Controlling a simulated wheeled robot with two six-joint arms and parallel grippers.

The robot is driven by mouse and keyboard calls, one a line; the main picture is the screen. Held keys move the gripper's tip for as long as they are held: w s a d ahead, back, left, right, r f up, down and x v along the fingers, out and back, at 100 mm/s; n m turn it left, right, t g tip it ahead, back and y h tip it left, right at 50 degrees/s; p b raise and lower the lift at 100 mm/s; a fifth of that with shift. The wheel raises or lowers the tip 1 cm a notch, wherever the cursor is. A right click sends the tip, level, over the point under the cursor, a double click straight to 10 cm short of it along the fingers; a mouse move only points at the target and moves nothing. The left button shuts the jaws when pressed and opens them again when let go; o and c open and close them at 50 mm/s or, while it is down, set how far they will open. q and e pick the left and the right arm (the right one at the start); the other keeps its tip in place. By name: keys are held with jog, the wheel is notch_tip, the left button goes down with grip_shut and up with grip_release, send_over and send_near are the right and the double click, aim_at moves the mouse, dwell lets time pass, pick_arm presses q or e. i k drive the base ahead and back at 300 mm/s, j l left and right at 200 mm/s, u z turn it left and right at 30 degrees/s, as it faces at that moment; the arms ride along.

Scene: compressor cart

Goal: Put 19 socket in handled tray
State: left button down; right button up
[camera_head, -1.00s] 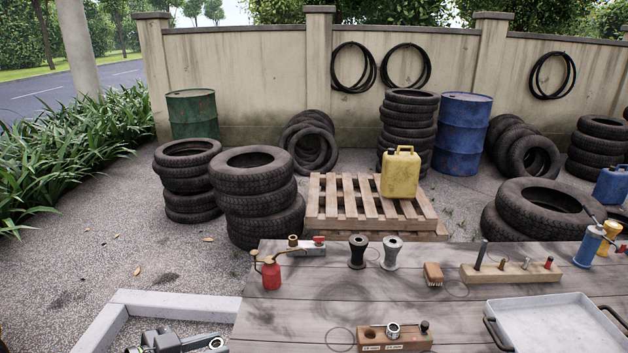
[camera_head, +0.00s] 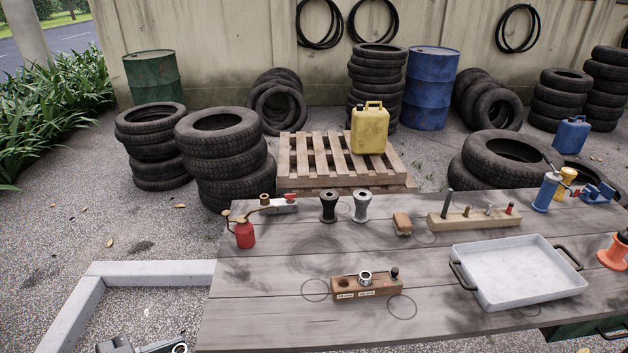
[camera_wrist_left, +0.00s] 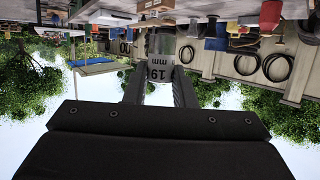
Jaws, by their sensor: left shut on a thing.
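My left gripper (camera_head: 160,346) is at the bottom left, beyond the table's left edge and mostly cut off. In the left wrist view the gripper (camera_wrist_left: 160,88) is shut on a silver socket (camera_wrist_left: 161,66) marked 19 and mm. The socket's round end (camera_head: 180,348) just shows in the head view. The handled tray (camera_head: 478,296), shallow and pale grey with two dark handles, sits on the right part of the table; it looks empty. My right gripper is not in view.
A labelled wooden socket block (camera_head: 345,293) near the table's (camera_head: 260,310) middle holds a chrome socket (camera_head: 365,279) and has an empty hole at left. A red oil can (camera_head: 245,235), a brush (camera_head: 402,224) and a wooden peg rack (camera_head: 470,222) stand behind. Table left of the block is clear.

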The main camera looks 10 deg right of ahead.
aim_at(512, 283)
jog(key=i+l, duration=0.1)
jog(key=l, duration=1.1)
jog(key=i+l, duration=0.1)
jog(key=l, duration=1.15)
jog(key=i+l, duration=0.15)
jog(key=l, duration=1.05)
jog(key=i+l, duration=0.1)
jog(key=l, duration=1.1)
jog(key=i+u, duration=0.05)
